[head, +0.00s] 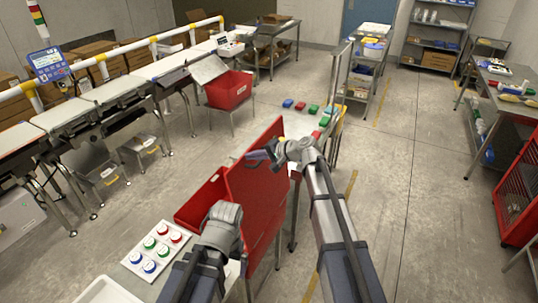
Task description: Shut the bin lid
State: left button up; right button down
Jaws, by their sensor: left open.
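The red bin (203,199) stands on a table at the lower middle, partly hidden by my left arm. Its red lid (255,192) stands up steeply along the bin's right side, so the bin is open. My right gripper (261,156) is at the upper part of the lid, its dark fingers overlapping the lid in the picture; I cannot tell whether they touch it or how far apart they are. My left gripper (222,213) is open in front of the bin, low and left of the lid; its fingertips are mostly hidden.
A white tray of coloured round pieces (157,248) lies left of my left arm. A conveyor (120,90) runs along the left, with another red bin (228,90) beside it. Coloured blocks (313,109) lie beyond the lid. The floor at right is mostly clear.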

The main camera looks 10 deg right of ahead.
jog(key=w+a+f+g+h+b, duration=0.1)
jog(key=w+a+f+b, duration=0.15)
jog(key=w+a, duration=0.5)
jog(key=w+a+f+h+b, duration=0.1)
jog(key=w+a+f, duration=0.35)
jog(key=a, duration=0.55)
pick_arm(q)
notch_tip(320, 180, down, 14)
jog(key=b, duration=1.2)
pick_arm(e)
jog(key=s+f+x, duration=0.1)
jog(key=x, duration=1.5)
jog(key=shift+f, duration=0.35)
jog(key=shift+d+r, duration=0.15)
